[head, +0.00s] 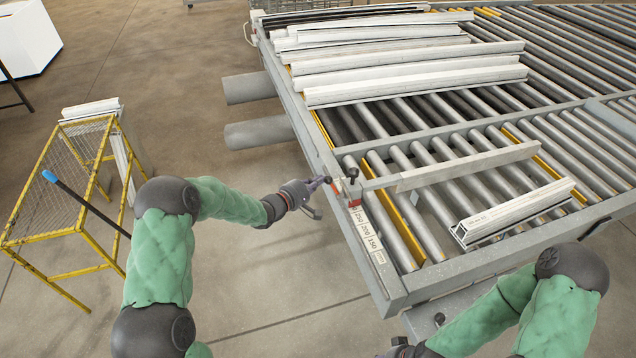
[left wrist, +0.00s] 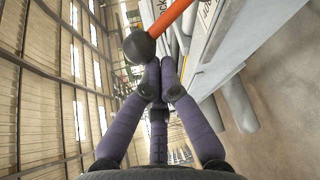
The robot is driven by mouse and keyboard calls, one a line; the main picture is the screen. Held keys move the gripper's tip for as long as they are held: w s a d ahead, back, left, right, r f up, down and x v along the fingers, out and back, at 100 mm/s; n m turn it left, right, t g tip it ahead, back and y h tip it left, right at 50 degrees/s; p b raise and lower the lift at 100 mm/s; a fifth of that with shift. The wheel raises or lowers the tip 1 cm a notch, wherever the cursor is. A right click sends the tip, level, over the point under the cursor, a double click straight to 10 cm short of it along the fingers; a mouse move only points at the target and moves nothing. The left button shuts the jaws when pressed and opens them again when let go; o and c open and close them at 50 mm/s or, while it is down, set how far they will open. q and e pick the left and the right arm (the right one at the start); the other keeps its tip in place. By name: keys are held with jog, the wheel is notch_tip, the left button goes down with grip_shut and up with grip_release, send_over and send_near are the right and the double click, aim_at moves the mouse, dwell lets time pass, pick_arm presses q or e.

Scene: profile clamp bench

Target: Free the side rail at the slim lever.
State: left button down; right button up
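The side rail (head: 468,166) is a flat grey bar lying across the rollers, its left end at the bench's near-left frame edge. A red clamp (head: 356,204) with a scale beside it sits there. A black knob (head: 352,172) stands above it. In the left wrist view an orange-red lever (left wrist: 178,14) ends in a black ball (left wrist: 139,47). My left gripper (head: 321,183) is at the clamp, outside the frame edge. Its purple fingers (left wrist: 160,72) come together just beside the ball; I see nothing held between them.
A white profile (head: 515,212) lies on the rollers right of the rail. Several long profiles (head: 400,60) are stacked at the back of the bench. A yellow mesh stand (head: 60,190) is at the left. The floor between stand and bench is clear.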

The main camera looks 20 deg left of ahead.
aim_at(327, 182)
pick_arm(q)
jog(key=shift+s, duration=0.1)
jog(key=s+m+t+b, duration=0.1)
jog(key=b, duration=0.1)
jog(key=d+m+b, duration=0.1)
jog(key=m+b, duration=0.1)
jog(key=s+d+r+m+t+h+b, duration=0.1)
jog(key=b, duration=0.2)
jog(key=shift+s+t, duration=0.3)
jog(key=shift+s, duration=0.05)
dwell(0.4)
